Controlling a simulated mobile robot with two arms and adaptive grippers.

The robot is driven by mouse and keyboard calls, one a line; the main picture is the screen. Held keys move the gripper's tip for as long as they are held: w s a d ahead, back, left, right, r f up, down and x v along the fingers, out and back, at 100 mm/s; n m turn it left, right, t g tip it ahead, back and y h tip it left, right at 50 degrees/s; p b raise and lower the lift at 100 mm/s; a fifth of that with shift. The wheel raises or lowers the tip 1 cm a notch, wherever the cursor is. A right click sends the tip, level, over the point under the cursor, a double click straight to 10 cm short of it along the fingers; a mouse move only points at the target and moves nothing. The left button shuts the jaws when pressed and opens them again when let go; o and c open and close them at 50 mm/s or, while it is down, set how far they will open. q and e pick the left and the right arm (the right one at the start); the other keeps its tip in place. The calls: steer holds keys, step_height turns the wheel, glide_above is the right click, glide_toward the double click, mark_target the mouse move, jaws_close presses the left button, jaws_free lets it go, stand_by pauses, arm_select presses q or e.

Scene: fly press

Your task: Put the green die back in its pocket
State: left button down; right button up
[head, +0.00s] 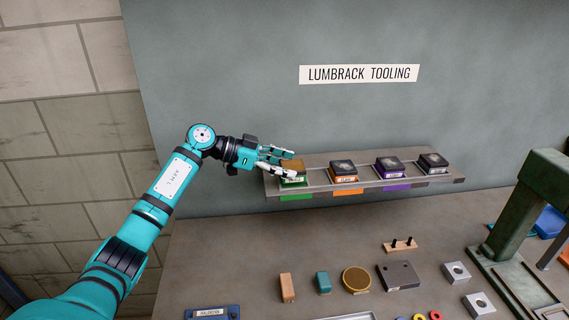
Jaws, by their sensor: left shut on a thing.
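The green die (293,167) has a brown top and a green front with a pale label. It is at the left end of the wall rack (321,162), over the green marker (296,197) on the rack's front edge. My left gripper (291,163) reaches in from the left and is shut on the die, one finger at its back and one at its front. The fingers partly cover the die. I cannot tell whether its base touches the pocket floor. My right gripper is not in view.
Dark-topped orange (344,173), purple (390,167) and grey (433,163) dies stand along the rack to the right. Below, the bench holds a tan block (287,288), a teal block (323,282), a round brass piece (356,279) and a green press (544,190) at right.

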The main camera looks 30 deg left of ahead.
arm_select(q)
steer(key=shift+r, duration=0.15)
stand_by(0.5)
steer(key=shift+p, duration=0.7)
stand_by(0.8)
steer(key=shift+f+p, duration=0.55)
steer(key=shift+p, duration=0.35)
stand_by(0.6)
steer(key=shift+p, duration=0.6)
stand_by(0.5)
